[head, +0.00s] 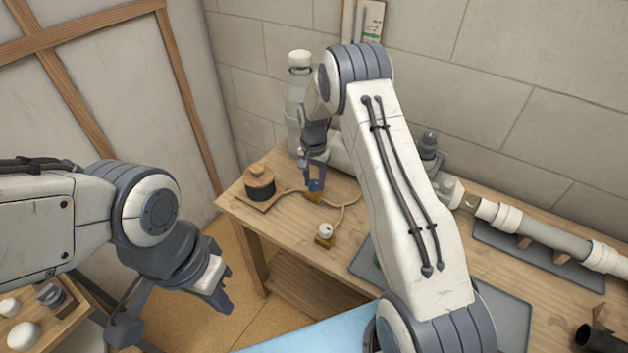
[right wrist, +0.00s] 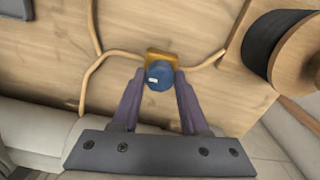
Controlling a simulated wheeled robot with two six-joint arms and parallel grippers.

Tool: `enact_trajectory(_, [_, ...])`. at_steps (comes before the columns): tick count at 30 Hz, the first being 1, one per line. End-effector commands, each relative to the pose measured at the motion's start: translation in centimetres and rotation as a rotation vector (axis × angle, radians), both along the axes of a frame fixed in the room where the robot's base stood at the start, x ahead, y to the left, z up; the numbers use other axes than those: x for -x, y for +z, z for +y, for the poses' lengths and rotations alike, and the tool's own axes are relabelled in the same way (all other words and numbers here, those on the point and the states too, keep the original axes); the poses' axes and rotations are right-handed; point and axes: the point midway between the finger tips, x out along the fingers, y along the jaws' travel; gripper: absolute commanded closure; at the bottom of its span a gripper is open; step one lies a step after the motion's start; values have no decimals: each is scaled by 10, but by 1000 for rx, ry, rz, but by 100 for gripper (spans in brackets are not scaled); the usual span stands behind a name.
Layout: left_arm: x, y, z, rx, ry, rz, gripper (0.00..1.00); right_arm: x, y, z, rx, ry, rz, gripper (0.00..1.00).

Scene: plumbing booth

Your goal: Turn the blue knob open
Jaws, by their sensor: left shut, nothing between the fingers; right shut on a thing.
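The blue knob (right wrist: 159,75) sits on a small yellow base on the wooden table, with a small white mark on its top. In the head view the knob (head: 316,186) shows just below my right gripper (head: 314,176). My right gripper (right wrist: 160,82) is shut on the knob, one finger on each side of it. My left gripper (head: 222,290) is shut and empty, off the table's left side above the floor.
A spool (head: 260,182) stands left of the knob on the table.

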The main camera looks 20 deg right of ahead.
Motion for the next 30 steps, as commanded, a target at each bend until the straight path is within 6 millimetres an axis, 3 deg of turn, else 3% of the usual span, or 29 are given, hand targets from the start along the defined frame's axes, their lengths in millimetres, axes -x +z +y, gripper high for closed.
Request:
enact_trajectory(11, [0,-1,0,0,0,0,100,0,0,0,0,129,0,100])
enact_trajectory(30, [0,-3,0,0,0,0,100,0,1,0,0,715,0,100])
